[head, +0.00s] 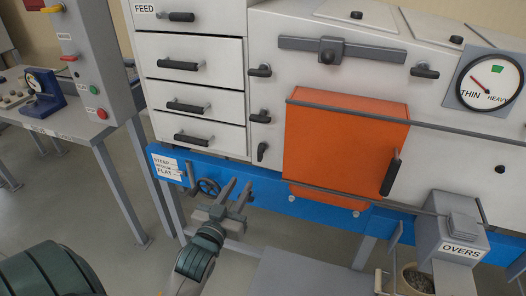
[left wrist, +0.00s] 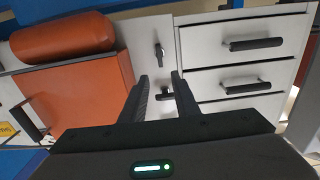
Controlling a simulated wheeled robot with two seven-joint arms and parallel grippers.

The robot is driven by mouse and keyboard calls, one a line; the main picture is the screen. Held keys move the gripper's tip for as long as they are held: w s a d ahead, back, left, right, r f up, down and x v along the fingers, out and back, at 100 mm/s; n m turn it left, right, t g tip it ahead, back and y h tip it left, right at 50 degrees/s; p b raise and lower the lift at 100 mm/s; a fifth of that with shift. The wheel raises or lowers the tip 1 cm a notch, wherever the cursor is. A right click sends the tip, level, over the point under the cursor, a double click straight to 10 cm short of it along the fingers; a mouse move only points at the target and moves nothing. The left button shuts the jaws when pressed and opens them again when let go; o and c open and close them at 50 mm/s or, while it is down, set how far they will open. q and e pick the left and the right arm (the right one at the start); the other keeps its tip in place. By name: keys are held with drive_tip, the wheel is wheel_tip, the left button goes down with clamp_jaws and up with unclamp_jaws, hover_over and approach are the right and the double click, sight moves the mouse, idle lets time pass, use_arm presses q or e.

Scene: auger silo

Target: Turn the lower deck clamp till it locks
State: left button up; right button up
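Three black handles run down the white panel beside the drawers: an upper one (head: 260,71) and a middle one (head: 260,117), both lying sideways, and a lowest one (head: 262,151) standing nearly upright. None has a label, so I cannot tell which is the lower deck clamp. My left gripper (head: 238,187) is open and empty, below the lowest handle. The left wrist view looks upside down; there the open fingers (left wrist: 160,78) point toward the panel, with the upright handle (left wrist: 160,55) beyond the tips and a sideways handle (left wrist: 166,96) between the fingers. My right gripper is not in view.
An orange cover (head: 345,135) stands out from the panel, right of the handles. Drawers (head: 192,103) with black pulls are on the left. A grey OVERS box (head: 452,236) is at lower right.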

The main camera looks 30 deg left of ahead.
sight(259, 154)
use_arm(q)
drive_tip(key=shift+w, duration=0.15)
